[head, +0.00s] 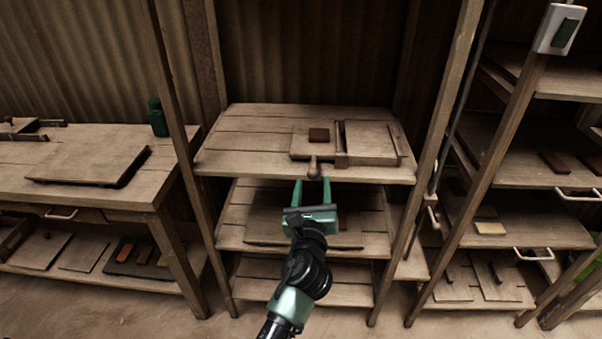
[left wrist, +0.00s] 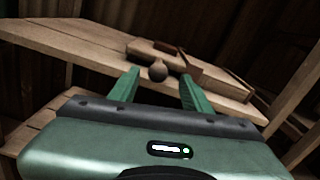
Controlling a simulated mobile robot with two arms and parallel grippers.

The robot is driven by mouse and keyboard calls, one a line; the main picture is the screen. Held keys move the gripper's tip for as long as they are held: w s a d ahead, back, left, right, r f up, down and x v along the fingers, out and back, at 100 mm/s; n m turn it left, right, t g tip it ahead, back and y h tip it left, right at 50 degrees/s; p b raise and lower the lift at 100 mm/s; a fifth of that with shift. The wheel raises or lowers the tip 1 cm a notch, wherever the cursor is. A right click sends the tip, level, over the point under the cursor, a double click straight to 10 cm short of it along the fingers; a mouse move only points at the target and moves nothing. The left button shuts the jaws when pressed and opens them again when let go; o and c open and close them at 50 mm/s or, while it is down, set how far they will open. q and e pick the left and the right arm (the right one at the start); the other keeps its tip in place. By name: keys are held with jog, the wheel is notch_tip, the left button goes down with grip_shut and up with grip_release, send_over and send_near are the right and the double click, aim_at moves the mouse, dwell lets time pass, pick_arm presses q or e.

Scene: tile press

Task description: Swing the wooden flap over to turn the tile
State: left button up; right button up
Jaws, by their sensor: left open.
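The wooden flap (head: 301,145) lies flat on the left half of a wooden press on the middle shelf's top board. A dark red-brown tile (head: 319,134) lies on it. A round wooden knob (head: 314,168) sticks out at the flap's front edge, over the shelf edge. To the right is the press's flat framed bed (head: 369,144). My left gripper (head: 312,183) is open and empty, just in front of the knob. In the left wrist view the knob (left wrist: 158,71) shows between the open fingertips (left wrist: 160,77); whether they surround it is unclear. My right gripper is not in view.
The shelf board (head: 240,140) is bare left of the press. Wooden posts (head: 175,80) stand at both sides of the shelf. Lower shelves (head: 245,232) lie beneath my arm. A workbench (head: 165,170) with a green container (head: 157,118) stands left, another rack (head: 530,170) right.

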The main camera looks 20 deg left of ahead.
aim_at(313, 176)
pick_arm(q)
jog(key=shift+w+a+f, duration=0.25)
jog(key=shift+w, duration=0.05)
jog(key=x, duration=0.7)
jog(key=shift+w, duration=0.1)
jog(key=shift+c, duration=0.2)
grip_shut()
dwell(0.9)
